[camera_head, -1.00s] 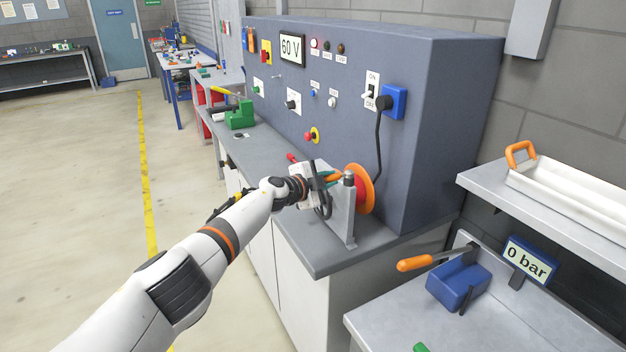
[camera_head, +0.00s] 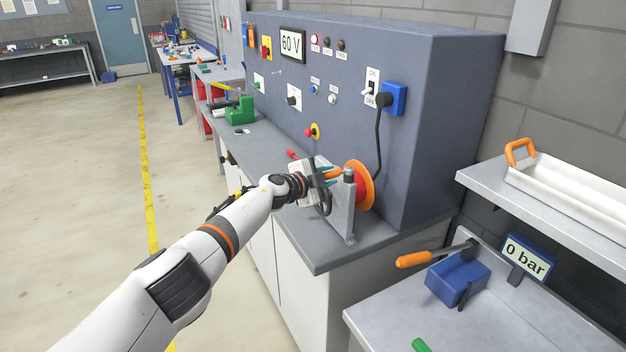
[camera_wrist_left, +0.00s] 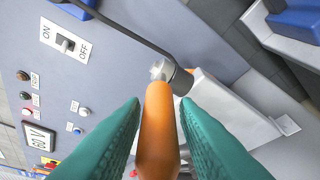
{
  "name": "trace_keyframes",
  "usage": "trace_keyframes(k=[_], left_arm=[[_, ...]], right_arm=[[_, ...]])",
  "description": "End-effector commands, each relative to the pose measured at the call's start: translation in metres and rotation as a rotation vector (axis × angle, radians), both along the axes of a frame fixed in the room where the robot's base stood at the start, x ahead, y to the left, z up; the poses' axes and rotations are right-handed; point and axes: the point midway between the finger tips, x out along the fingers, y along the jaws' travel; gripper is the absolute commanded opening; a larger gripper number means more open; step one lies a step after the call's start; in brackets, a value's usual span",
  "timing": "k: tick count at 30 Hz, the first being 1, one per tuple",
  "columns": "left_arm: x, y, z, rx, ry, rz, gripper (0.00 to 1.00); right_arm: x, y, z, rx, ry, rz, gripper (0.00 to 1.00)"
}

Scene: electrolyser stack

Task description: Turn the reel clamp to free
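The reel clamp's orange handle (camera_head: 333,174) sticks out from a metal knob (camera_head: 349,174) at the top of the grey reel stand (camera_head: 342,214). In the left wrist view the handle (camera_wrist_left: 158,128) lies lengthwise between the two teal fingers, pointing toward the knob (camera_wrist_left: 162,70). My left gripper (camera_head: 331,177) is open around the handle, and slim gaps show on both sides of it in the left wrist view (camera_wrist_left: 160,104). The orange-rimmed red reel (camera_head: 367,187) stands behind the stand. The handle is partly hidden by the fingers in the head view. My right gripper is not in view.
The grey cabinet (camera_head: 440,130) with switches and a 60 V display (camera_head: 291,45) rises behind the bench. A black cable (camera_head: 378,140) hangs down from its blue socket beside the reel. A blue pump (camera_head: 458,279) with an orange lever stands at the lower right.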

Motion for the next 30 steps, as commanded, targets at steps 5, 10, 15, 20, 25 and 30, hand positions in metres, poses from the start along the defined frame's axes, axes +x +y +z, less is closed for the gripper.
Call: trace_keyframes(k=[5,10,15,20,25,30], left_arm=[[-0.009,0.01,0.01,0.002,-0.001,0.001,0.28],[-0.025,0.02,0.013,0.002,0.001,-0.001,0.28],[-0.043,0.033,0.017,0.002,0.0,-0.001,0.28],[-0.06,0.047,0.021,0.001,0.0,-0.001,0.28],[-0.078,0.06,0.024,0.001,0.0,-0.002,0.28],[-0.088,0.067,0.025,-0.001,0.002,-0.001,0.28]], right_arm=[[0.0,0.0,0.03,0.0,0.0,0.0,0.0],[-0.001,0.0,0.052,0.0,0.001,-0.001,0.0],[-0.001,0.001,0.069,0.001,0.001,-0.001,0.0],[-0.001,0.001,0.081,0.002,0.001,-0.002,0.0],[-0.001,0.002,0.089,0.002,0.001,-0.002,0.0],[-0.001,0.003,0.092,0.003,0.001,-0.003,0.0]])
